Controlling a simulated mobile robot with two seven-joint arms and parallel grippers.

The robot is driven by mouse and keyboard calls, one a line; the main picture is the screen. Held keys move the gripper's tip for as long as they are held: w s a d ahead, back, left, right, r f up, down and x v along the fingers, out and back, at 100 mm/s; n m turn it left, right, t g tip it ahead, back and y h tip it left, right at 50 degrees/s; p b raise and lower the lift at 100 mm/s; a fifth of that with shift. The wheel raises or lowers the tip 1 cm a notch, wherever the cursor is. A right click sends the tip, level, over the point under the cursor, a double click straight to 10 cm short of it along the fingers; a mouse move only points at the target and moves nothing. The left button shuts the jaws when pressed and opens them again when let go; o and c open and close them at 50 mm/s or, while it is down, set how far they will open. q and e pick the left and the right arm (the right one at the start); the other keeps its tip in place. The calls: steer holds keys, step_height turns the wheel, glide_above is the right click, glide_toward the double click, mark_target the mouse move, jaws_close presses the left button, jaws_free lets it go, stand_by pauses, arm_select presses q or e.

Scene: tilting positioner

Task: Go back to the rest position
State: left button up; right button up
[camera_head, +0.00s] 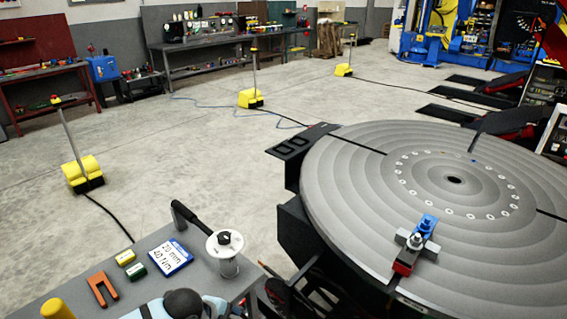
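Neither of my grippers can be made out in the head view. A light blue and white rounded part with a dark cap, probably a link of my own arm, shows at the bottom edge, over the front of the grey side table (205,292). The large grey round plate of the positioner (350,200) fills the right side. A blue block (427,222) and a red and dark block (404,265) sit with a grey clamp piece near its front rim.
The side table holds a printed card (170,257), an orange fork-shaped piece (102,288), small yellow (125,258) and green (136,271) blocks, and a white cylinder with a black knob (226,252). Yellow-based posts (82,173) and cables stand on the otherwise open floor.

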arm_select(q)
steer(key=s+d+f+n+t+h, duration=0.2)
steer(key=s+d+f+n+t, duration=0.15)
steer(key=s+n, duration=0.35)
steer(key=s+a+f+n+t+y, duration=0.3)
steer(key=s+a+n+t, duration=0.1)
steer(key=s+a+n, duration=0.6)
steer(key=shift+a+f+n+t+y, duration=0.3)
steer(key=shift+f+n+t, duration=0.05)
steer(key=shift+n, duration=0.55)
